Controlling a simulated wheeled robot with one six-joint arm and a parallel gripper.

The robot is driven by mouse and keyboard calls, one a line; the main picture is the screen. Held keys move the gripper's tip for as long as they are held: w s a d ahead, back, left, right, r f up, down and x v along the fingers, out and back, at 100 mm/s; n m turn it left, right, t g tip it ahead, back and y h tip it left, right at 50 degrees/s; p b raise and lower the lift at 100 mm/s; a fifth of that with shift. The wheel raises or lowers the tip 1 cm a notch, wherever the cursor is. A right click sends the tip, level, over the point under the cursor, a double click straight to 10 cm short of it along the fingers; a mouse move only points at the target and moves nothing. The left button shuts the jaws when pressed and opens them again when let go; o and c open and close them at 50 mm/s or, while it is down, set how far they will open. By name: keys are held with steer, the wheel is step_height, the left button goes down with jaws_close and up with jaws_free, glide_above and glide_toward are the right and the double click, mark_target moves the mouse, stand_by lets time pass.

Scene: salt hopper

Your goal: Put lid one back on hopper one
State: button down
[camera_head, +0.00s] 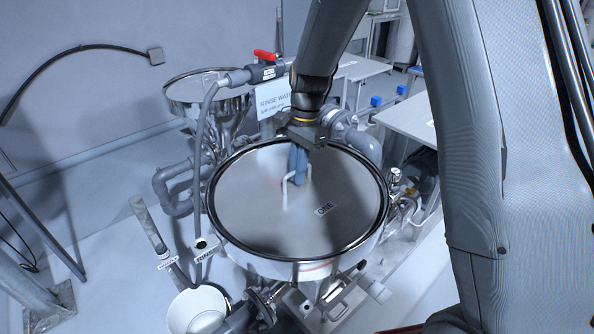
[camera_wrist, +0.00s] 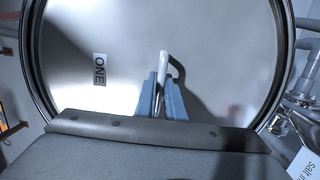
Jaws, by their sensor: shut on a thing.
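Lid one (camera_head: 250,205) is a round, shiny metal disc with a label reading ONE. It lies over the top of hopper one (camera_head: 300,268), level with the rim as far as I can see. I cannot tell if it rests fully on the rim or sits slightly above it. My gripper (camera_head: 298,180) is above the lid's middle, its blue fingers shut on the pale bent handle. The wrist view shows the lid (camera_wrist: 115,45) with the handle (camera_wrist: 163,66) between the fingers (camera_wrist: 162,98). The hopper's inside is hidden by the lid.
A second, smaller hopper (camera_head: 205,88) stands behind to the left. A grey pipe with a red valve handle (camera_head: 265,55) and a rinse water sign (camera_head: 272,99) are behind the lid. A white bucket (camera_head: 197,308) stands front left. Tables (camera_head: 410,118) are at the right.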

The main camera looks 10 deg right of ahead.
steer(key=c, duration=1.8)
jaws_free()
steer(key=shift+o, duration=0.2)
steer(key=r, duration=0.2)
steer(key=r+b, duration=0.1)
steer(key=r, duration=0.2)
steer(key=d+r+b, duration=0.1)
steer(key=r, duration=0.1)
steer(key=shift+w+r, duration=0.2)
steer(key=shift+w, duration=0.15)
steer(key=s+d+f+n, duration=0.1)
steer(key=s+d+n, duration=0.2)
steer(key=s, duration=0.3)
steer(key=s+d+f+n+t+h, duration=0.1)
steer(key=s+d+f+n, duration=0.1)
steer(key=s, duration=0.5)
steer(key=s+d+f+n+t, duration=0.1)
steer(key=s+d+n, duration=0.4)
steer(key=s+n, duration=0.1)
steer(key=shift+s+d+f, duration=0.1)
steer(key=shift+s+f, duration=0.1)
steer(key=shift+f, duration=0.2)
